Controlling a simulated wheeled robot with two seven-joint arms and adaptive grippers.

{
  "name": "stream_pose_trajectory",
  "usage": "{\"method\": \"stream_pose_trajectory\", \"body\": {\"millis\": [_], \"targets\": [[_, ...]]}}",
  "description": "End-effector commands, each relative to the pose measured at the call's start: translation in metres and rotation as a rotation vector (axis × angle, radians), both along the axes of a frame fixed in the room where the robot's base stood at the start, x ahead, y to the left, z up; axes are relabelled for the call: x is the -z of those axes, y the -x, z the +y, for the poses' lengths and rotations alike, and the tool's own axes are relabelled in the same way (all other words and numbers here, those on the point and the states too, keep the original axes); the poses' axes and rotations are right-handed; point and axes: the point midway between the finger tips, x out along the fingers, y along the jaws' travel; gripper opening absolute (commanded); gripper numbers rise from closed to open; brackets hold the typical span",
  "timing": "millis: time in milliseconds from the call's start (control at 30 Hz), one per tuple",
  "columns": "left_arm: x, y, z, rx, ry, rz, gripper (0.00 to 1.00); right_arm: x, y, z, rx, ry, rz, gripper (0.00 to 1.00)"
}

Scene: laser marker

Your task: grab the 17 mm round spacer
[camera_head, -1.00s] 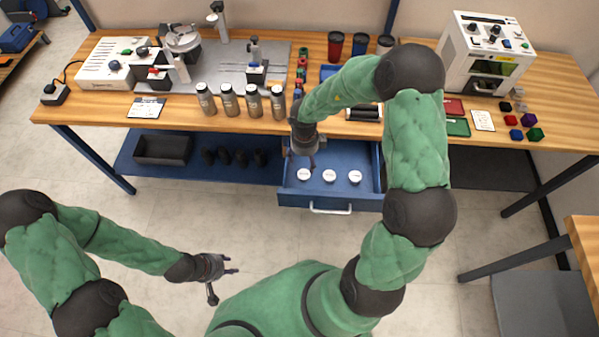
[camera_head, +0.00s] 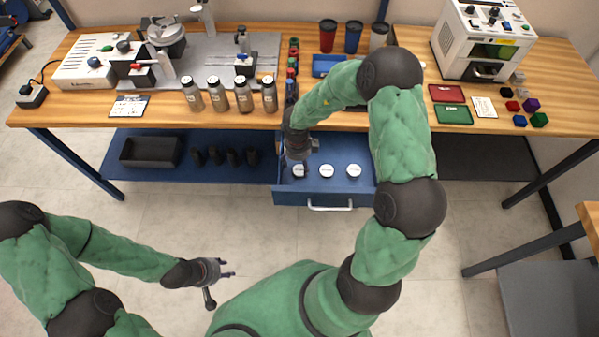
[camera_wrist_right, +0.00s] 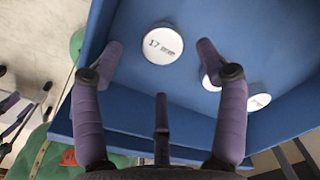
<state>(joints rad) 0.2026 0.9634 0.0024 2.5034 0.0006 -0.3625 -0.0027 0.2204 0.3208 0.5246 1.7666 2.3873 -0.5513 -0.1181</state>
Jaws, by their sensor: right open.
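The 17 mm round spacer is a white disc (camera_wrist_right: 162,45) with "17 mm" printed on its top, lying on the floor of the open blue drawer (camera_wrist_right: 272,62). In the head view it appears to be the leftmost of three white discs (camera_head: 299,172). My right gripper (camera_wrist_right: 160,55) is open, pointing down with its purple fingers on either side of the 17 mm disc in the picture and nothing held. Contact and exact height cannot be told. My left gripper (camera_head: 229,268) is open and empty, over the floor in front of the bench.
Two more white discs, one in the middle (camera_head: 326,171) and one to the right (camera_head: 353,171), share the drawer; the right finger partly hides one in the wrist view. Drawer walls surround them. Several grey bottles (camera_head: 244,95) stand on the bench (camera_head: 70,112) above.

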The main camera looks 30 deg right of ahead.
Motion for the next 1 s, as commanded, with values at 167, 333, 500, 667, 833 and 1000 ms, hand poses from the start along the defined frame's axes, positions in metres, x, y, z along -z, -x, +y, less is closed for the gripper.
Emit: {"method": "stream_pose_trajectory", "body": {"millis": [167, 333, 500, 667, 833, 1000], "targets": [[0.021, 0.000, 0.000, 0.000, 0.000, 0.000, 0.40, 0.025, 0.001, -0.004, 0.000, 0.000, 0.001, 0.74], [0.033, 0.000, 0.000, 0.000, 0.000, 0.001, 0.40, 0.043, 0.001, -0.004, 0.000, 0.000, 0.001, 0.74], [0.032, 0.000, 0.000, 0.000, 0.000, 0.000, 0.40, 0.043, 0.000, -0.004, 0.000, 0.000, 0.000, 0.74], [0.032, 0.000, 0.000, 0.000, 0.000, 0.000, 0.40, 0.042, 0.000, -0.004, 0.000, -0.001, 0.001, 0.57], [0.032, 0.000, 0.000, 0.000, 0.000, 0.000, 0.40, 0.043, 0.001, -0.004, 0.000, 0.000, 0.001, 0.12], [0.032, 0.000, 0.000, 0.000, 0.000, 0.000, 0.40, 0.043, 0.001, -0.004, 0.000, 0.000, 0.001, 0.11]]}}
